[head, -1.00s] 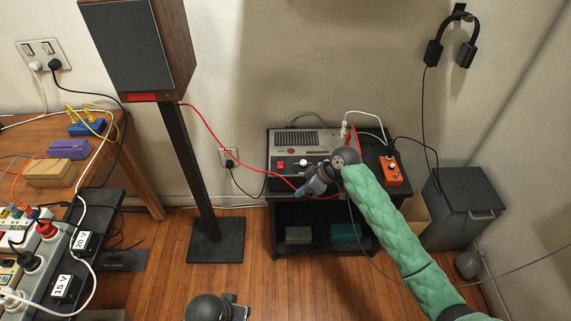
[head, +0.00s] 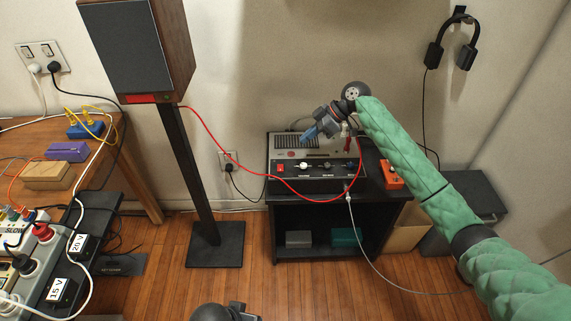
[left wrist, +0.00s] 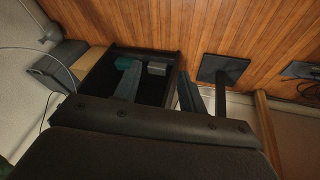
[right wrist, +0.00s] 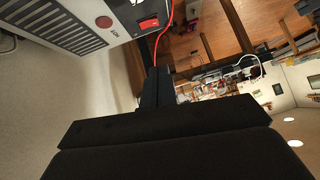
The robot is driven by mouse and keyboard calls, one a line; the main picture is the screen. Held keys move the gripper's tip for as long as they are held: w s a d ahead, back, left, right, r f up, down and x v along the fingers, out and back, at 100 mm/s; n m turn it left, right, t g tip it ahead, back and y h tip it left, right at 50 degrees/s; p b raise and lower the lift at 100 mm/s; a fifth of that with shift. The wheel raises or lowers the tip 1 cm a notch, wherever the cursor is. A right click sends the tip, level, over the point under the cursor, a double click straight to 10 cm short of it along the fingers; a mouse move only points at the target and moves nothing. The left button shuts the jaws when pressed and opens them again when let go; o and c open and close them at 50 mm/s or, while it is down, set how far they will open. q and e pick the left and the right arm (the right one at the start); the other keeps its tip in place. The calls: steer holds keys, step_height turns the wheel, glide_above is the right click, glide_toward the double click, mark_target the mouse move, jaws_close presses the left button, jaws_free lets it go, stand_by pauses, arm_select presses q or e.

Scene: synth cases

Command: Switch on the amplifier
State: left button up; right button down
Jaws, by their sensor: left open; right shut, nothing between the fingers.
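The amplifier (head: 293,184) is a grey box with a vented top and a black front panel, on a black stand. A red rocker switch (head: 281,167) sits at the panel's left, beside several knobs; I cannot tell its position. My right gripper (head: 307,135) is shut and empty, above the amplifier's top and apart from the switch. The right wrist view shows its closed fingers (right wrist: 157,88), with the amplifier (right wrist: 70,30) and the red switch (right wrist: 148,24) at the upper left. My left gripper (left wrist: 158,88) is open and empty; the left wrist view shows the stand beyond it.
A red cable (head: 225,152) runs from the speaker (head: 130,50) and drapes across the amplifier's front. A white cable (head: 365,255) hangs from its right side to the floor. An orange box (head: 391,180) sits on the stand (head: 272,222).

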stand_by(0.4)
steer(key=p, duration=0.2)
glide_above(280, 168)
steer(key=d, duration=0.2)
steer(key=f, duration=0.7)
steer(key=shift+s+a, duration=0.2)
step_height(280, 168, down, 2)
steer(key=shift+s+d+f+p, duration=0.1)
steer(key=shift+d+f+p, duration=0.05)
steer(key=shift+p, duration=0.4)
steer(key=shift+f, duration=0.75)
arm_select(q)
steer(key=s+a+r+g+y, duration=0.1)
steer(key=a+r, duration=0.3)
steer(key=r, duration=0.1)
steer(key=shift+s+a+n, duration=0.2)
steer(key=shift+s+n, duration=0.1)
steer(key=shift+s, duration=0.05)
arm_select(e)
steer(key=shift+s, duration=0.1)
